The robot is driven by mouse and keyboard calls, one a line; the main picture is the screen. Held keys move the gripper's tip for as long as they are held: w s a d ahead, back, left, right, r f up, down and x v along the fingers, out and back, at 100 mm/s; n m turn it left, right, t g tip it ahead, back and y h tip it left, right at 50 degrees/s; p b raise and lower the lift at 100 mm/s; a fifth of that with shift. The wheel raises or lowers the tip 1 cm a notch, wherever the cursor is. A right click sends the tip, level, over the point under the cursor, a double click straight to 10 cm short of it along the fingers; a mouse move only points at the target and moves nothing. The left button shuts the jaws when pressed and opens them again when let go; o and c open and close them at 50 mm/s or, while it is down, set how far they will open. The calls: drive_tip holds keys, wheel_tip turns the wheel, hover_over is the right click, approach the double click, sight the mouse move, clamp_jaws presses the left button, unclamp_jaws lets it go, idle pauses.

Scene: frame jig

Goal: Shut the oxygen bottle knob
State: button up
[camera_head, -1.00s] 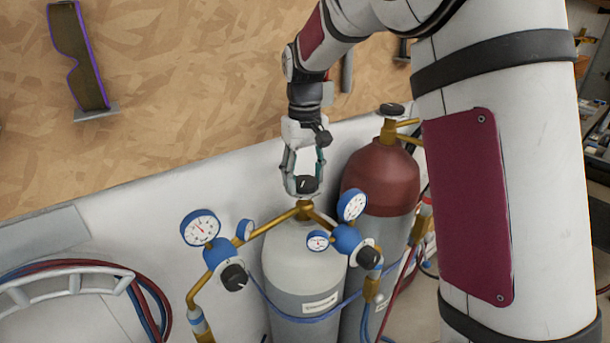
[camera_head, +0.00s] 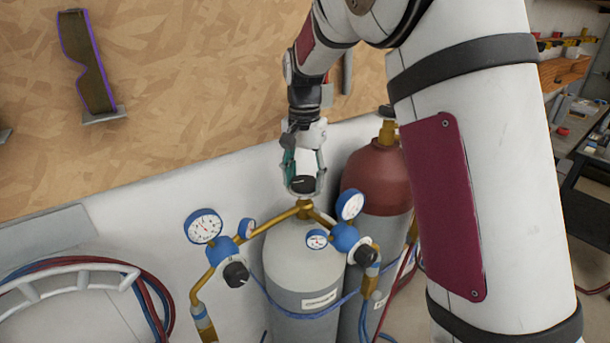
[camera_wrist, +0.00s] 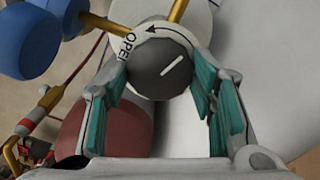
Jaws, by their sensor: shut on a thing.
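The oxygen bottle (camera_head: 300,268) is the grey cylinder with a white label, standing upright. Its black knob (camera_head: 303,184) sits on top of the brass valve (camera_head: 304,210). In the wrist view the knob (camera_wrist: 158,68) has a white pointer line and a white ring marked "OPEN" with an arrow. The line points to the upper right. My gripper (camera_head: 303,178) comes down from above, with its fingers on either side of the knob. In the wrist view its teal pads (camera_wrist: 158,85) close on the knob's left and right sides.
A red-topped cylinder (camera_head: 378,178) stands close behind on the right. Blue gauges (camera_head: 203,226) and (camera_head: 349,205) flank the valve on brass pipes. Coiled hoses (camera_head: 150,295) hang at the left. A white wall panel (camera_head: 150,210) runs behind.

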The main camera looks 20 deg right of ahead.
sight(304, 181)
drive_tip(key=m+p, duration=0.1)
drive_tip(key=m, duration=0.6)
drive_tip(key=m+p, duration=0.1)
drive_tip(key=m, duration=0.3)
drive_tip(key=shift+m, duration=1.7)
drive_tip(key=o, duration=1.1)
drive_tip(key=shift+o, duration=0.2)
drive_tip(key=shift+r, duration=0.1)
wheel_tip(304, 181, up, 12)
